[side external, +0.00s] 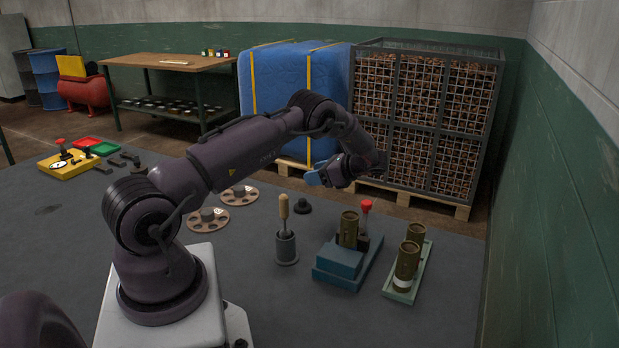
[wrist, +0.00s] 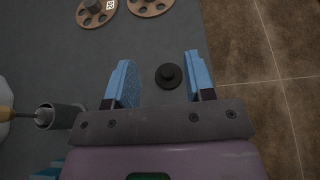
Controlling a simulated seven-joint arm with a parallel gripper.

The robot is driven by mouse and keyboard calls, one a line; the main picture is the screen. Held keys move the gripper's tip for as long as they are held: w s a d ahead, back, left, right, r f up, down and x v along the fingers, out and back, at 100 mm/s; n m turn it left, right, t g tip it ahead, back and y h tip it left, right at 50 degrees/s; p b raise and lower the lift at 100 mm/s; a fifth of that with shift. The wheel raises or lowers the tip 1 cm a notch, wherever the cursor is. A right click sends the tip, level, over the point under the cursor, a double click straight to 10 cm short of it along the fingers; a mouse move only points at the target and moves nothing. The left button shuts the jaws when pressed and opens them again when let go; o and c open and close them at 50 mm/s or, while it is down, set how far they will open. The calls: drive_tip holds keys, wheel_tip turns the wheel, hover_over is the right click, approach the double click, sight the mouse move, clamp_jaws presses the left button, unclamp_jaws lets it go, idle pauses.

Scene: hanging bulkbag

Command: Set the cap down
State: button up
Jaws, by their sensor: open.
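The black cap (side external: 302,207), a round disc with a raised knob, rests on the dark table behind the grey cup. In the wrist view the cap (wrist: 169,76) lies below and between my two blue fingers, a little nearer the right one. My gripper (wrist: 158,62) is open and empty, its fingers spread wide on either side of the cap in that view. In the side view my gripper (side external: 318,179) is above the table, apart from the cap.
A grey cup (side external: 286,248) holding a wooden-handled tool stands nearby. A blue fixture (side external: 341,268) and a pale green tray (side external: 405,283) with brass-coloured cylinders stand to the right. Two round perforated plates (side external: 209,220) lie left. The table's far edge is close to the cap.

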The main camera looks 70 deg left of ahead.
drive_tip(key=d+r+n+t+h, duration=0.45)
drive_tip(key=d+r+t, duration=0.25)
drive_tip(key=d+r, duration=1.2)
drive_tip(key=s+d+r+n+t+h, duration=0.2)
drive_tip(key=s+d+t, duration=0.2)
drive_tip(key=s+d, duration=0.4)
drive_tip(key=s+d+r+n+t+h, duration=0.2)
drive_tip(key=s+d+r+t+h, duration=0.1)
drive_tip(key=s+d, duration=0.5)
drive_tip(key=shift+s+d+r+t, duration=0.25)
drive_tip(key=shift+d+t, duration=0.25)
drive_tip(key=shift+d, duration=0.3)
